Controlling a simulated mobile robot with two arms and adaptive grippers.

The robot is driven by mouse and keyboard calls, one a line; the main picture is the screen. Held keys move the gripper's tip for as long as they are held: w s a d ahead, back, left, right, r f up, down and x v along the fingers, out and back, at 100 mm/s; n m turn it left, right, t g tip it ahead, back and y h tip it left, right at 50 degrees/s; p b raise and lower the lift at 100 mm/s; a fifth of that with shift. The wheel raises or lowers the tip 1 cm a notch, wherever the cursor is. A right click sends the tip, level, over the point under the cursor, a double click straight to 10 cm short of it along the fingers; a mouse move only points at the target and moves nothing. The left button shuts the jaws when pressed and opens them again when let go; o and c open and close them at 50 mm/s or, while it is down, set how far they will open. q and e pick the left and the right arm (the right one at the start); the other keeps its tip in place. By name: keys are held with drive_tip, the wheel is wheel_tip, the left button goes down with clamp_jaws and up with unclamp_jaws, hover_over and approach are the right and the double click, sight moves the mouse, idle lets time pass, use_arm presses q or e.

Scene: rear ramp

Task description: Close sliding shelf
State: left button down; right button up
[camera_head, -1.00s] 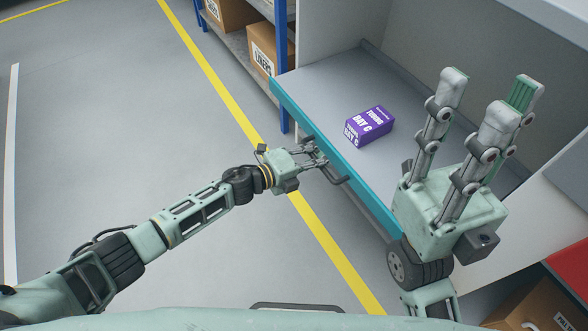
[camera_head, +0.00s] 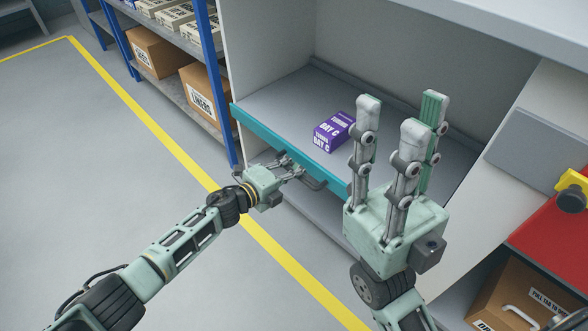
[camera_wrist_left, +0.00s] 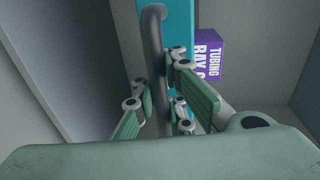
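The sliding shelf (camera_head: 270,100) is a grey tray with a teal front edge (camera_head: 270,137), inside a pale cabinet. Its front edge sits close to the cabinet's front opening. A dark bar handle (camera_head: 314,184) runs along the front; in the left wrist view the handle (camera_wrist_left: 154,50) passes between my fingers. My left gripper (camera_head: 292,170) is at the handle, its fingertips closed in on both sides of it. My right gripper (camera_head: 398,115) is open and empty, fingers pointing up, in front of the shelf's right part and hiding some of it.
A purple box (camera_head: 333,132) lies on the shelf. A blue rack (camera_head: 212,80) with cardboard boxes stands left of the cabinet. A red surface (camera_head: 550,245) and a cardboard box (camera_head: 520,295) are at the right. The floor left of the yellow line is clear.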

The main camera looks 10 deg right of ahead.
use_arm(q)
drive_tip(key=c, duration=2)
unclamp_jaws()
drive_tip(key=shift+r, duration=0.35)
drive_tip(key=shift+o, duration=1.2)
drive_tip(key=shift+f, duration=0.15)
drive_tip(key=v, duration=1.2)
